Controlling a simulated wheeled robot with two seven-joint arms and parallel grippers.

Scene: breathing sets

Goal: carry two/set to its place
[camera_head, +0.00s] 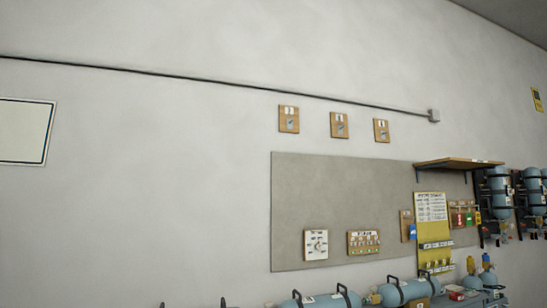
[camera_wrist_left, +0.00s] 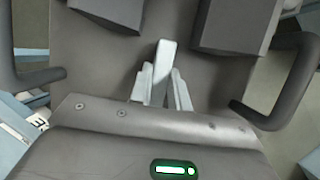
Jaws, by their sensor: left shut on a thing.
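In the left wrist view a dark grey plate-like body (camera_wrist_left: 95,65) fills the middle, with a curved black handle on each side; I take it to be the held breathing set. My left gripper (camera_wrist_left: 163,65) is shut on it, its pale fingers close together over the plate; the exact grip point is hard to tell. Neither gripper shows in the head view. Blue cylinder sets with black handles lie along the bottom edge there, one at the middle (camera_head: 408,291) and one to its left (camera_head: 325,301). I cannot tell which is set two.
A grey wall panel (camera_head: 340,205) carries small signs. A wooden shelf (camera_head: 458,163) juts out above a yellow board (camera_head: 432,265). Blue cylinders hang upright in wall racks (camera_head: 499,200) at the right.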

